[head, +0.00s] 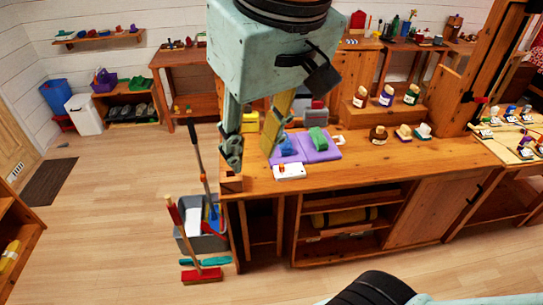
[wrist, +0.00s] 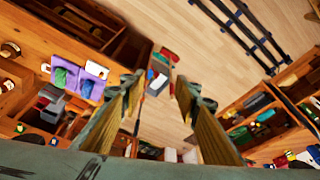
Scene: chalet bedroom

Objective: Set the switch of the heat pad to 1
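The heat pad (head: 322,154) is a purple pad lying on the wooden bench near its front left, with a white switch box (head: 289,171) at its front edge. The setting on the switch is too small to read. A green item (head: 318,138) lies on the pad. My gripper (head: 252,157) is open and empty, above the bench's left end, left of the switch box and partly in front of the pad. In the wrist view, my gripper (wrist: 158,88) points down past the bench end, with the pad (wrist: 68,49) and white box (wrist: 97,70) to its left.
Bottles (head: 387,96) stand on a raised shelf at the back of the bench (head: 350,173). Hats (head: 403,132) sit right of the pad. A grey bin (head: 203,240), a red broom (head: 202,274) and a long handle stand on the floor left of the bench. Open floor lies further left.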

